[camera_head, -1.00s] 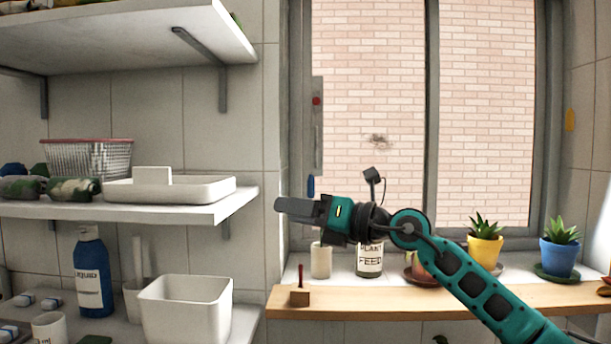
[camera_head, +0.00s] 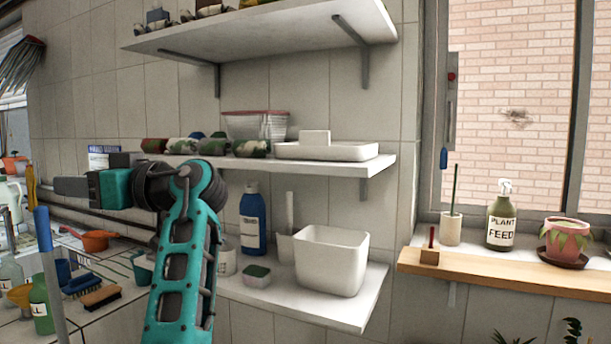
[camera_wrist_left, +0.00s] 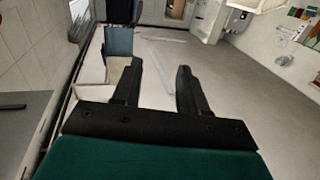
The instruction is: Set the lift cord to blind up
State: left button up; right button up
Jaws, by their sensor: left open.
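A narrow grey strip with a red dot (camera_head: 451,78) is on the left side of the window frame in the head view. A blue tassel-like piece (camera_head: 444,158) hangs below it, which looks like the end of the lift cord. The cord itself is too thin to make out. No lowered blind covers the visible window panes. My left gripper (camera_head: 72,187) is far left of the cord, pointing left in front of the tiled wall. In the left wrist view its two fingers (camera_wrist_left: 158,88) are apart with nothing between them. My right gripper is not in view.
White shelves (camera_head: 335,168) holding a tray and basket stand between my left gripper and the window. Brushes and bottles crowd the lower left.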

aim_at(444, 154)
jog(key=z, duration=1.35)
jog(key=i+j+z, duration=0.1)
jog(key=i+z, duration=0.25)
jog(key=i+j+z, duration=0.15)
jog(key=i+z, duration=0.15)
jog(key=i+j, duration=0.15)
jog(key=j, duration=0.15)
jog(key=i+j, duration=0.15)
jog(key=j, duration=0.15)
jog(key=i+j, duration=0.15)
jog(key=j, duration=0.15)
